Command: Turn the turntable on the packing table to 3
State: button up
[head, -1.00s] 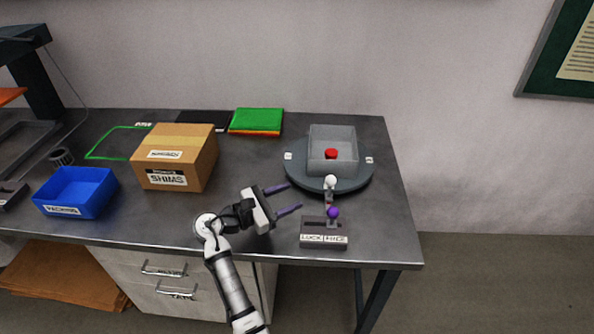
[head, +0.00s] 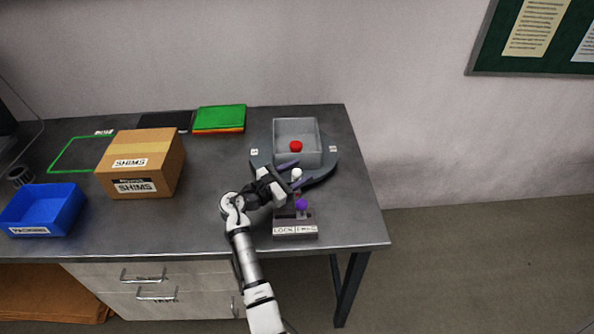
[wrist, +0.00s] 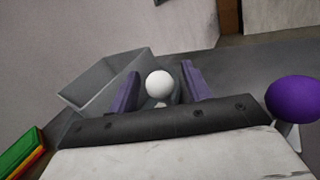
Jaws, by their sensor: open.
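The turntable (head: 328,176) is a dark round disc near the right end of the table, with small white labels on its rim. A white ball knob (head: 297,174) is at the turntable's front edge. My gripper (head: 293,173) is open, its purple fingers on either side of the white knob; the wrist view also shows the white knob (wrist: 160,85) between them. A lock block (head: 295,231) with a purple knob (head: 301,204) stands in front. I cannot tell whether the fingers touch the white knob.
A cardboard box (head: 141,163) labelled SHIMS and a blue bin (head: 43,209) stand to the left. Green and orange folders (head: 219,118) lie at the back. The purple knob is close to my gripper's right in the wrist view (wrist: 292,103). The table's right end is clear.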

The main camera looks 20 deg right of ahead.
jog(key=shift+d, duration=0.1)
grip_shut()
dwell(0.3)
jog(key=shift+w, duration=0.1)
